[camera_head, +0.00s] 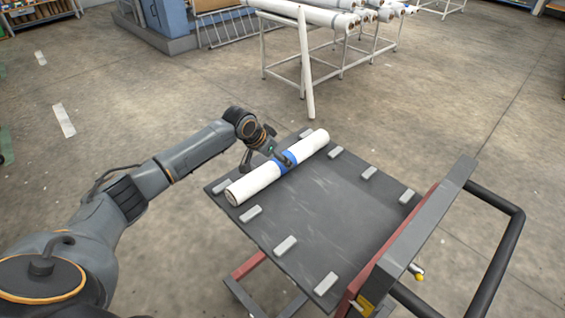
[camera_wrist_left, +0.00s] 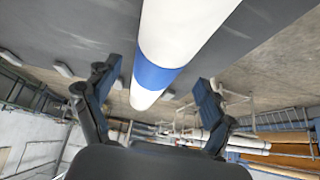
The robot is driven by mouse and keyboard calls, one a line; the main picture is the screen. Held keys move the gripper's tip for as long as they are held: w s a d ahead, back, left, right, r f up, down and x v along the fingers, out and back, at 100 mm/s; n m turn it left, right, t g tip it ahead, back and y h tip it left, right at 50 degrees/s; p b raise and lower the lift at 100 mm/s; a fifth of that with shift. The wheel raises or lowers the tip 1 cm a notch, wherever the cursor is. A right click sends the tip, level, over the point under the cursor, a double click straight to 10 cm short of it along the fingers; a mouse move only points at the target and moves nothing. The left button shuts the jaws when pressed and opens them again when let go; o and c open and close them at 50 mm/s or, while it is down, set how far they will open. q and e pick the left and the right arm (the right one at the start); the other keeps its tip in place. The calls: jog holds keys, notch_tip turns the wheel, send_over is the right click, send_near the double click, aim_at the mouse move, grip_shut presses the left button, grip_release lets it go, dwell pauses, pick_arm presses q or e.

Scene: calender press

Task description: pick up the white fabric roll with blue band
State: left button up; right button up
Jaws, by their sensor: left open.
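The white fabric roll (camera_head: 256,183) with a blue band (camera_head: 285,161) lies on the dark cart top (camera_head: 330,205), near its far left side. My left gripper (camera_head: 268,160) is at the roll's middle, by the blue band. In the left wrist view the roll (camera_wrist_left: 182,38) runs down between the two spread fingers of my left gripper (camera_wrist_left: 152,90), with the blue band (camera_wrist_left: 154,76) between the fingertips. The fingers look apart from the roll; whether either touches it is unclear. My right gripper is not in view.
Several small grey blocks (camera_head: 285,245) line the cart top's edges. A dark push handle (camera_head: 497,235) is at the cart's right. Behind stands a white rack (camera_head: 340,65) with several rolls, a white pole (camera_head: 305,65) leaning by it. Floor around the cart is open.

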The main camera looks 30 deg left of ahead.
pick_arm(q)
jog(key=x, duration=0.4)
jog(key=shift+d+f, duration=0.1)
jog(key=shift+d, duration=0.05)
jog(key=shift+s, duration=0.1)
jog(key=shift+c, duration=0.2)
jog(key=c, duration=1.4)
jog(key=shift+c, duration=1)
